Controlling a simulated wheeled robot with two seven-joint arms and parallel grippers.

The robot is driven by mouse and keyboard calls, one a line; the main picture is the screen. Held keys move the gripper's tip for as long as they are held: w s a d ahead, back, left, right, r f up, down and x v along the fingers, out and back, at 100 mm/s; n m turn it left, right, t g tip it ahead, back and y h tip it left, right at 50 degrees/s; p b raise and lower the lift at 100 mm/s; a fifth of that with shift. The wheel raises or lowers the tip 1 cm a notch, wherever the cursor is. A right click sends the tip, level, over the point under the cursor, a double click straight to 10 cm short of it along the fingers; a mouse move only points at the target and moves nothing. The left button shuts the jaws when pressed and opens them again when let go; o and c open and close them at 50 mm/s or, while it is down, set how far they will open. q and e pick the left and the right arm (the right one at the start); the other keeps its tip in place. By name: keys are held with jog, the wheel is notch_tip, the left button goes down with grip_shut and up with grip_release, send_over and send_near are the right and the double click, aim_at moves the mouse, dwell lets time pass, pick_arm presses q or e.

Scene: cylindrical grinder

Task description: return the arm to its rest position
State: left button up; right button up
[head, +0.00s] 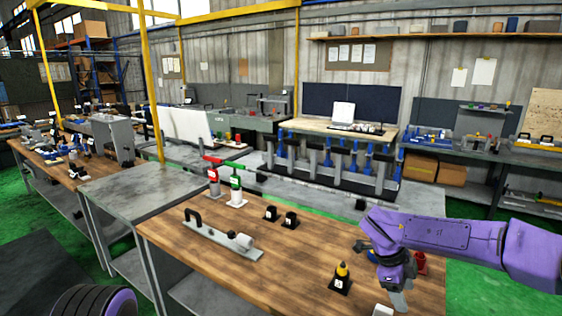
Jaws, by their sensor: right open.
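My right arm (440,236) is purple and reaches in from the right edge over the right part of the wooden bench (185,270). My right gripper (384,274) is at its end, open, pointing down above the bench. I see nothing held in it. A small yellow-tipped piece on a black base (341,278) stands just left of the gripper. A red piece (420,264) stands just right of it, partly hidden by the arm. A small white block (382,310) lies at the bottom edge near the fingers. My left gripper is out of view.
A grey plate with a handle and cylinder (222,238) lies mid-bench. Two black holders (290,220) stand behind it. The bench's front left is clear.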

jog(key=s+f+n+t+h+b, duration=0.1)
jog(key=s+f+n+t+b, duration=0.15)
jog(key=f, duration=0.55)
jog(key=s+f+n+t+b, duration=0.2)
jog(key=f+n+t, duration=0.15)
jog(key=f, duration=0.55)
jog(key=s+f+n+t+h+b, duration=0.1)
jog(key=s+f+n+t+b, duration=0.2)
jog(key=f, duration=0.5)
pick_arm(q)
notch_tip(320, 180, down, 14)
jog(key=b, duration=0.6)
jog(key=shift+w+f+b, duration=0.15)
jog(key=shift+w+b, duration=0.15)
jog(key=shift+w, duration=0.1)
pick_arm(e)
jog(key=s+f+n+g+y, duration=0.1)
jog(key=s+f+n, duration=0.3)
jog(key=s+f, duration=0.5)
jog(key=s+d+f+n+g+y, duration=0.1)
jog(key=s+f+n, duration=0.4)
jog(key=s, duration=1.2)
notch_tip(320, 180, down, 4)
jog(key=g+y, duration=0.1)
jog(key=g, duration=0.1)
jog(key=shift+s+d+r+n+g, duration=0.2)
jog(key=shift+n+g, duration=0.1)
jog(key=shift+g, duration=0.1)
